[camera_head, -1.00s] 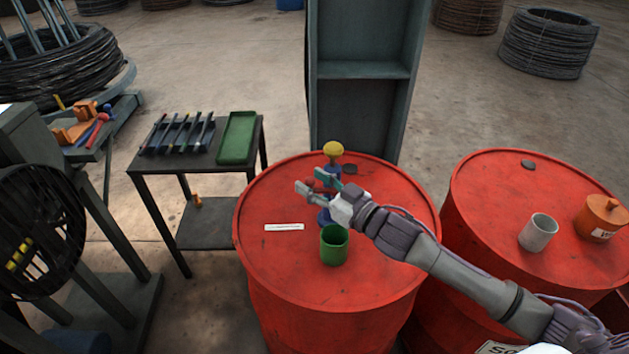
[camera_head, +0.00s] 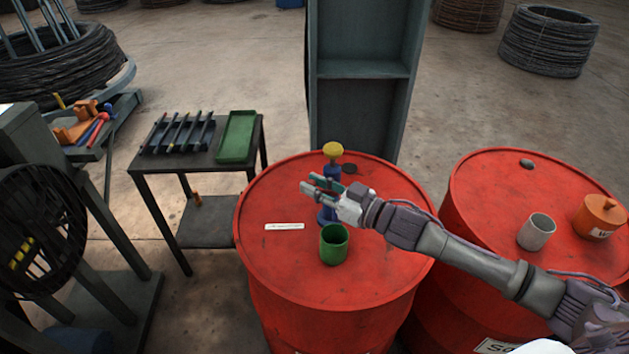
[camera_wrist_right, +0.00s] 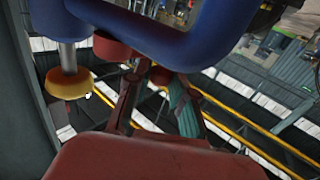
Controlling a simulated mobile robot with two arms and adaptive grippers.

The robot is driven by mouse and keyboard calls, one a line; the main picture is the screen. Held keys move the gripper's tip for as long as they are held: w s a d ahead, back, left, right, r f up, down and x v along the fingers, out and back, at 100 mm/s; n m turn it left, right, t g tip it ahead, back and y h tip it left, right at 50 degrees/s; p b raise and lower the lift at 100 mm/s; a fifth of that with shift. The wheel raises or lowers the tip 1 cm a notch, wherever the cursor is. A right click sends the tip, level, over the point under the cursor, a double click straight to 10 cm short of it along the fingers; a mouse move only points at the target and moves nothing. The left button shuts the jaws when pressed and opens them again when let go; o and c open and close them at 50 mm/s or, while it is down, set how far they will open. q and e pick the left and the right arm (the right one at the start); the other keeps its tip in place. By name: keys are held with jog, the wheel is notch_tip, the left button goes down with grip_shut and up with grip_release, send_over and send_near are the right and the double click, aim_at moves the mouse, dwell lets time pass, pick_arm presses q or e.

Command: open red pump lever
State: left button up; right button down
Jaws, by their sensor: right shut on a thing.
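The pump stands upright on the red drum (camera_head: 285,265), with a blue body (camera_head: 326,215) and a yellow knob (camera_head: 333,150) on top. My right gripper (camera_head: 318,184) reaches in from the right across the pump's middle and hides part of it. In the right wrist view the blue body (camera_wrist_right: 190,45) fills the top and the yellow knob (camera_wrist_right: 68,84) is at left. The red lever (camera_wrist_right: 160,75) shows there by the fingers of my right gripper (camera_wrist_right: 155,95), which is shut on it. The head view hides the lever. My left gripper is not in view.
A green cup (camera_head: 334,252) stands on the drum in front of the pump, near my right wrist. A white label (camera_head: 284,226) lies to its left. A second red drum (camera_head: 480,195) at right bears a grey cup (camera_head: 536,232) and an orange pot (camera_head: 598,215).

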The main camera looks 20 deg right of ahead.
jog(key=shift+s+d+r+n+g+y, duration=0.1)
jog(key=shift+s+n+g+y, duration=0.05)
jog(key=shift+n+g+y, duration=0.35)
jog(key=shift+s+d+r+n+g+y, duration=0.1)
jog(key=shift+n+g+y, duration=0.3)
jog(key=shift+g+y, duration=0.15)
jog(key=n+g+y, duration=0.1)
jog(key=g, duration=0.1)
jog(key=s+n+g+y, duration=0.1)
jog(key=n+g+y, duration=0.1)
jog(key=shift+s+d+f+n+g, duration=0.15)
jog(key=shift+d+f+n+g, duration=0.05)
jog(key=shift+n+g, duration=0.1)
jog(key=d+n+g+b, duration=0.1)
jog(key=n+g+b, duration=0.2)
jog(key=g+b, duration=0.1)
jog(key=s+d+n+g+b, duration=0.1)
jog(key=n+g+b, duration=0.2)
jog(key=g, duration=0.3)
jog(key=s+d+n+g+b, duration=0.1)
jog(key=n+g+b, duration=0.2)
jog(key=g+b, duration=0.2)
jog(key=shift+s+f+n+b, duration=0.1)
jog(key=shift+s+n+b, duration=0.05)
jog(key=shift+n+b, duration=0.3)
jog(key=shift+d+r+n+g+b, duration=0.2)
jog(key=shift+n+g+b, duration=0.35)
jog(key=shift+g+b, duration=0.15)
jog(key=shift+h, duration=0.25)
